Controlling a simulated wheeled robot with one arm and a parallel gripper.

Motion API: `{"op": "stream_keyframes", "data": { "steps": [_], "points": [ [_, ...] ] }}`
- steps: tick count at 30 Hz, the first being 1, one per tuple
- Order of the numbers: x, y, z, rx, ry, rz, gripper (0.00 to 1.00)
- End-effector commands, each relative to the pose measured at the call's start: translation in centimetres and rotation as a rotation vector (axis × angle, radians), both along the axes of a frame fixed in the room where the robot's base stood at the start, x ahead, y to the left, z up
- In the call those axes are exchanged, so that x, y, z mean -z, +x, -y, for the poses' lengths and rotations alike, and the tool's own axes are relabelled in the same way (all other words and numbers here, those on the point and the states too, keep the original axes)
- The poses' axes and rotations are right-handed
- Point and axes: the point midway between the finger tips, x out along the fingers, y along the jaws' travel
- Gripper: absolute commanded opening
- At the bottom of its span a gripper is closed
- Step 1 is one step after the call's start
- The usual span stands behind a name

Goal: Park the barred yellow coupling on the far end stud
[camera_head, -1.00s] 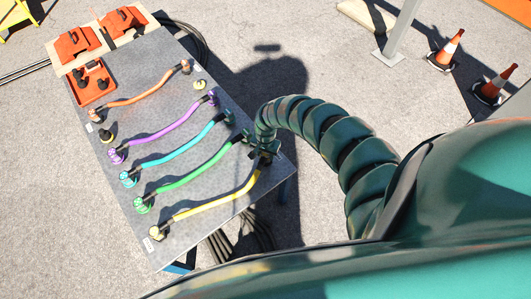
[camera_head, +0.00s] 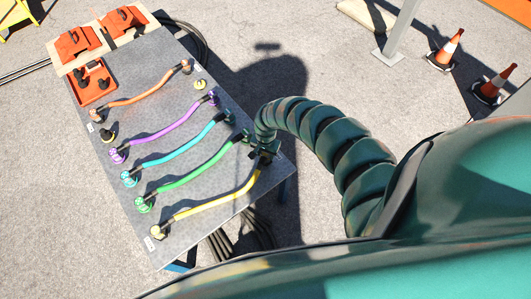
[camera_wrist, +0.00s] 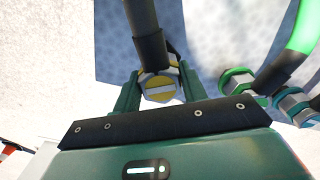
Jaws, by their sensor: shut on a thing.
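My gripper (camera_head: 264,153) is at the right edge of the grey table (camera_head: 195,205), at the right end of the yellow cable (camera_head: 222,205). In the wrist view, my gripper (camera_wrist: 159,92) is shut on a yellow coupling (camera_wrist: 158,88) with a pale bar across its face. A dark sleeve rises from this coupling. The head view hides most of it behind the gripper, and I cannot tell whether it touches a stud. The cable's other end coupling (camera_head: 157,232) sits at the table's near left corner.
Green (camera_head: 190,172), cyan (camera_head: 180,146), purple (camera_head: 165,132) and orange (camera_head: 140,94) cables lie across the table. A red tray (camera_head: 106,92) and red boxes (camera_head: 75,44) are at the far end. The green cable's coupling (camera_wrist: 237,82) is close right of my gripper in the wrist view.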

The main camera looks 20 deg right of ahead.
Motion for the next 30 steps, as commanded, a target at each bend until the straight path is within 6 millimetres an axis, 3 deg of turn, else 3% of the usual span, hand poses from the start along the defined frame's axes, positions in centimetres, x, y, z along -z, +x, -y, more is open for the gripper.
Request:
{"op": "stream_keyframes", "data": {
  "steps": [14,15,19,30],
  "points": [
    [0.86,0.04,-0.01,-0.001,0.0,0.0,0.14],
    [0.87,0.04,0.0,-0.001,0.0,0.0,0.44],
    [0.82,0.02,-0.01,0.0,0.0,0.0,0.67],
    [0.64,0.05,-0.04,-0.001,0.001,0.001,0.67]
  ]
}}
